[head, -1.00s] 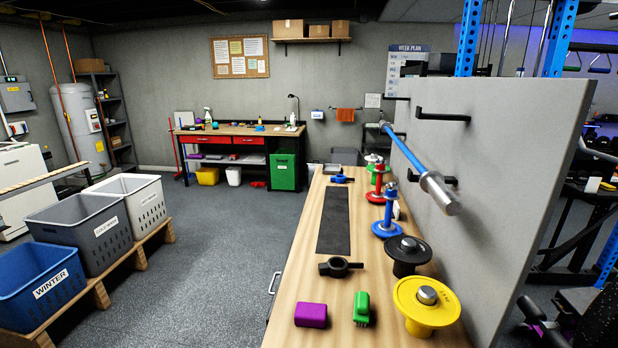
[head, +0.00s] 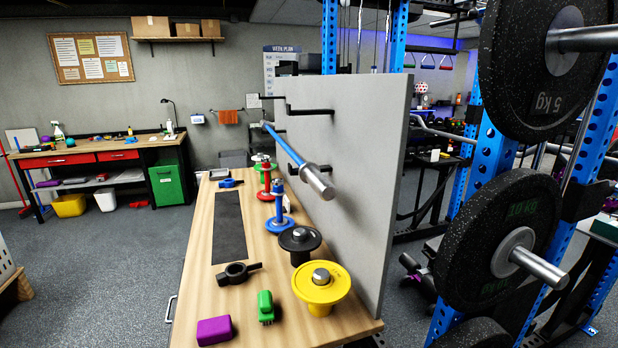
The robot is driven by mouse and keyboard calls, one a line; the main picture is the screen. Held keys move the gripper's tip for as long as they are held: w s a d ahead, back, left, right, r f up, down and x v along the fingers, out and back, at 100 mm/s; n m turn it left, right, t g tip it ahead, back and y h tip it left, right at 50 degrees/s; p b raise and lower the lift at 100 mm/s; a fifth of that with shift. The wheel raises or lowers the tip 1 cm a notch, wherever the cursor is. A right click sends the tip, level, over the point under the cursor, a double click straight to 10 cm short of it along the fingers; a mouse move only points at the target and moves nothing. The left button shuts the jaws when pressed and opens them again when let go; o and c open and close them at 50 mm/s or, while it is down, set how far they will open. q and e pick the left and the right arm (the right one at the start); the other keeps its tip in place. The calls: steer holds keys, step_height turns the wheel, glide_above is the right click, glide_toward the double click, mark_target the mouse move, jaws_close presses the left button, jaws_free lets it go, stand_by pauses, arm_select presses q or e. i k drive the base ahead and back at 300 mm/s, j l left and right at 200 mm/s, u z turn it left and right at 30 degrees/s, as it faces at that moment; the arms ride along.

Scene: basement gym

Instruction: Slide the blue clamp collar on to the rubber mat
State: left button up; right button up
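The blue clamp collar (head: 231,183) lies on the wooden bench top, just beyond the far end of the rubber mat. The rubber mat (head: 229,228) is a long dark strip lying flat along the left part of the bench, with nothing on it. A black clamp collar (head: 239,273) lies near the mat's near end. Neither of my grippers shows in the head view.
Coloured weight posts, including a blue one (head: 279,218), a black disc (head: 300,243) and a yellow disc (head: 321,288), line the bench's right side below a grey panel (head: 350,170). A purple block (head: 214,330) and green brush (head: 265,306) lie in front. A plate rack (head: 500,250) stands right.

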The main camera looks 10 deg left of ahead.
mark_target(227, 183)
steer(key=u, duration=0.55)
steer(key=j+u, duration=0.45)
steer(key=i+j+u, duration=0.1)
steer(key=j+u, duration=0.4)
steer(key=i+j+u, duration=0.25)
steer(key=i+j, duration=1)
steer(key=i+l+z, duration=0.1)
steer(key=i+z, duration=0.25)
steer(key=i, duration=0.15)
steer(key=i+z, duration=0.35)
steer(key=i, duration=0.2)
steer(key=i+j+z, duration=0.35)
steer(key=i, duration=0.15)
steer(key=i+j+z, duration=0.2)
steer(key=i+z, duration=0.15)
steer(key=i+j+z, duration=1.05)
steer(key=j+z, duration=0.3)
steer(key=i+j+z, duration=0.15)
steer(key=j+z, duration=0.3)
steer(key=j, duration=0.3)
steer(key=j+z, duration=0.5)
steer(key=j, duration=0.2)
steer(key=j+z, duration=0.45)
steer(key=j, duration=0.3)
